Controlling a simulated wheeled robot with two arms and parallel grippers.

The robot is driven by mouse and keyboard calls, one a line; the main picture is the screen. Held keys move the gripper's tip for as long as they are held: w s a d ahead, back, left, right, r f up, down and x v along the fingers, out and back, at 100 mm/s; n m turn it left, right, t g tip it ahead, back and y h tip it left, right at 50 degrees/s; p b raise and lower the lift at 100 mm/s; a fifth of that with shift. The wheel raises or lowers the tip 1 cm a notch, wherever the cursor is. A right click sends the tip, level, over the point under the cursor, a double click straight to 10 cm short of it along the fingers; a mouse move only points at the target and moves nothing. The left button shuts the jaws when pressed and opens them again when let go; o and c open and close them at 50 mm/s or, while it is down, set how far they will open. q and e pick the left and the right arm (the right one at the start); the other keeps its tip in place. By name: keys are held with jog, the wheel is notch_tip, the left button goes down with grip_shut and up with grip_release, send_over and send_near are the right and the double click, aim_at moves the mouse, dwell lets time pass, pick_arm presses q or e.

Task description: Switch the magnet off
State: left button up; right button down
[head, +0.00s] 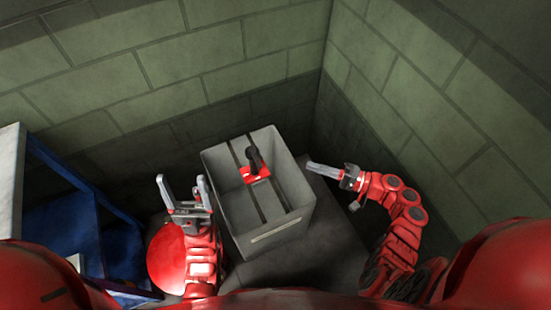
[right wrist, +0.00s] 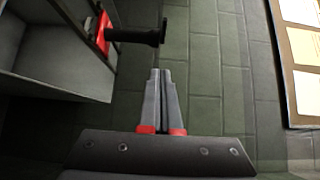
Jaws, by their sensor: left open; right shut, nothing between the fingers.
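The magnet is a red base (head: 256,174) with a black upright handle (head: 253,157), sitting at the far half of the grey box (head: 228,189). In the right wrist view the red base (right wrist: 104,33) and the black handle (right wrist: 138,37) show at the upper left, with the handle sticking out sideways. My right gripper (head: 312,166) is shut and empty, to the right of the box and apart from the handle. Its closed fingers (right wrist: 161,72) point past the handle in the right wrist view. My left gripper (head: 181,182) is open and empty, left of the box.
Block walls (head: 165,70) meet in a corner behind the box. A blue-framed rack (head: 62,160) stands at the far left. A board with pale panels (right wrist: 300,50) shows at the right wrist view's right edge. Bare floor (head: 330,225) lies right of the box.

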jog(key=shift+s+r, duration=0.15)
jog(key=shift+r, duration=0.05)
send_near(257, 155)
jog(key=w+a, duration=0.1)
jog(key=w, duration=0.2)
jog(key=a, duration=0.1)
jog(key=s+a, duration=0.1)
jog(key=shift+s+a+f+p, duration=0.1)
jog(key=shift+a+f+p, duration=0.15)
jog(key=shift+a+p, duration=0.1)
jog(key=shift+s+a, duration=0.2)
jog(key=shift+a, duration=0.35)
jog(key=shift+s+a+m+t, duration=0.15)
jog(key=shift+s+m+t, duration=0.15)
jog(key=shift+t, duration=0.3)
